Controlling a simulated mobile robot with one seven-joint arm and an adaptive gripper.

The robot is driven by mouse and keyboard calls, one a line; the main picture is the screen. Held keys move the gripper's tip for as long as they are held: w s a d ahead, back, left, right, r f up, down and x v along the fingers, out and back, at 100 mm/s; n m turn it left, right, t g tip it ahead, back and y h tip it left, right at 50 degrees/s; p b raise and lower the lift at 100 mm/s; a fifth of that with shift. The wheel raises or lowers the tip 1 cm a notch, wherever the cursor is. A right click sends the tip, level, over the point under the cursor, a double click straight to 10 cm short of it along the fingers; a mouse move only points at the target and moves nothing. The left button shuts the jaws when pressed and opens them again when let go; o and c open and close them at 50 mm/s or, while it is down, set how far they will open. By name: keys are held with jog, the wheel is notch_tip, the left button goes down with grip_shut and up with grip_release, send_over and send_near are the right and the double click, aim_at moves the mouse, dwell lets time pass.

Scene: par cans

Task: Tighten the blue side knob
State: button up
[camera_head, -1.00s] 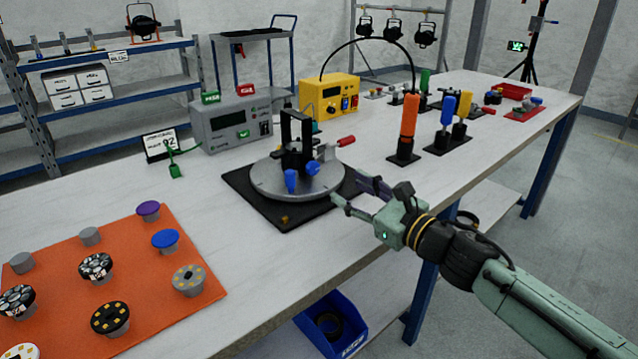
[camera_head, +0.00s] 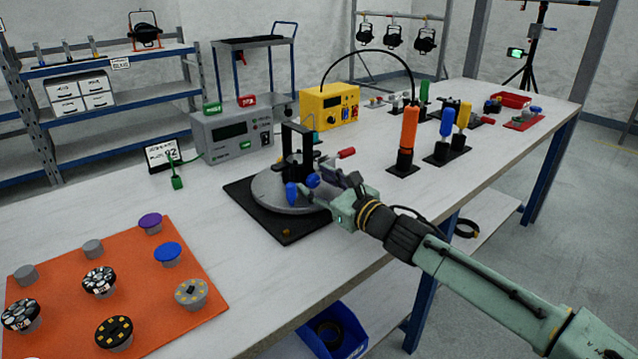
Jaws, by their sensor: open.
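A round grey turntable (camera_head: 268,193) on a black base plate (camera_head: 262,222) carries a dark upright bracket (camera_head: 285,138) with a black clamp. A blue knob (camera_head: 313,180) sits on the right side of the clamp. A second blue part (camera_head: 291,193), longer and hanging down, is just left of it. My gripper (camera_head: 330,184) is open at the right side of the turntable, its fingers pointing left at the blue side knob. The fingertips are very close to the knob or around it; I cannot tell whether they touch. The arm hides the turntable's right edge.
A red-tipped lever (camera_head: 346,153) stands close behind my gripper. An orange-handled tool (camera_head: 408,130) is to the right. A grey meter box (camera_head: 225,135) and a yellow box (camera_head: 330,103) are behind. An orange mat (camera_head: 70,265) with several round pieces lies front left.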

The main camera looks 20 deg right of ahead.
jog(key=shift+c, duration=0.3)
grip_shut()
jog(key=shift+m, duration=1.6)
jog(key=shift+o, duration=0.3)
grip_release()
jog(key=shift+s+d, duration=0.1)
